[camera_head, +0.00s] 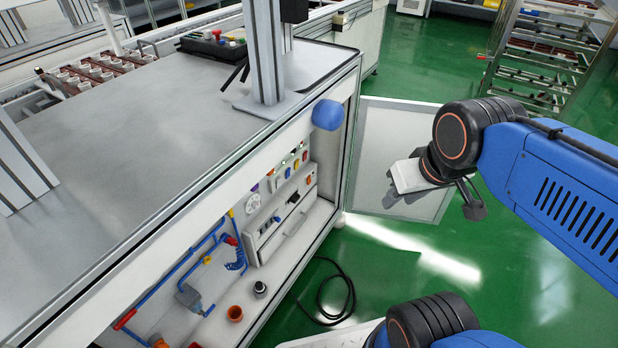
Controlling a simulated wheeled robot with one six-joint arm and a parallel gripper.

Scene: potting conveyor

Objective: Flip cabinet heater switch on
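The cabinet (330,208) under the grey worktop stands open, and its white door (372,135) is swung out to the right. Inside is a row of small coloured buttons and lights (290,168). Below it, a white control box (262,238) carries small dark switches (293,198). I cannot tell which of these is the heater switch, or its position. My gripper (432,198) is outside the cabinet, in front of the door and to the right of the panel. Its dark fingers appear spread apart with nothing between them.
A black cable (335,300) lies looped on the green floor. A metal rack (540,60) stands at the upper right. Open floor lies right of the cabinet.

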